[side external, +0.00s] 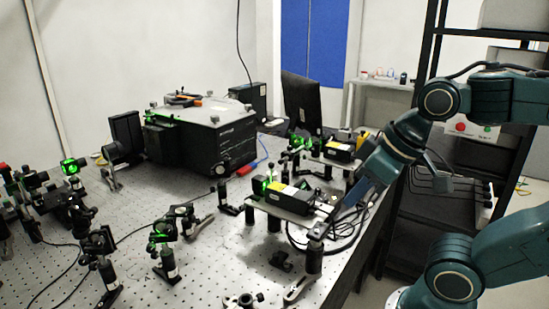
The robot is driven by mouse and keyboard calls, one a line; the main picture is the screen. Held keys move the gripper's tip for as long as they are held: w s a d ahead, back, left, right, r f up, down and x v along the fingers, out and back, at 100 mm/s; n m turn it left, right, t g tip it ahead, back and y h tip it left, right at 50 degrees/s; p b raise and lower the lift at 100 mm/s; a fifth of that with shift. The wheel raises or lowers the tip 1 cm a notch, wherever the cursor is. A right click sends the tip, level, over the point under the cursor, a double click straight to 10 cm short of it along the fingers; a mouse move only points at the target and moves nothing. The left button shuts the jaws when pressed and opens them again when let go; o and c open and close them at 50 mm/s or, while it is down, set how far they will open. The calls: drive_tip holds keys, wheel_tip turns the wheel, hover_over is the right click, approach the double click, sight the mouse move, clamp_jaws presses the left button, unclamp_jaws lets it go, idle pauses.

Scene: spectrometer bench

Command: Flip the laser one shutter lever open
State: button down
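Two black laser boxes with yellow labels stand on raised plates at the right of the bench: a nearer laser (287,198) and a farther laser (340,151). I cannot tell which is laser one. No shutter lever can be made out at this size, so its position is unclear. Green light shows at the left end of the nearer laser. My gripper (343,211) reaches down from the upper right, close to the right end of the nearer laser. Its fingers are small and dark against the cables, and I cannot tell whether they touch anything.
The perforated optical bench (140,215) carries several post-mounted optics, some lit green. A large black spectrometer box (200,138) stands at the back. Black cables (350,232) loop beside the nearer laser. A monitor (302,103) and a dark rack (430,215) stand behind and to the right.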

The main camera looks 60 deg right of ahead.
drive_tip(key=w+a+r+n+g+y, duration=0.1)
drive_tip(key=w+r+n, duration=0.1)
drive_tip(key=w+r, duration=0.35)
drive_tip(key=w+r+n+y, duration=0.1)
drive_tip(key=w+r+n, duration=0.1)
drive_tip(key=w, duration=0.7)
drive_tip(key=w+d+n+g+y, duration=0.1)
drive_tip(key=w+d+n, duration=0.4)
drive_tip(key=w+d, duration=0.5)
drive_tip(key=shift+w+f+g+y, duration=0.4)
drive_tip(key=shift+w, duration=0.35)
drive_tip(key=shift+a+f, duration=0.1)
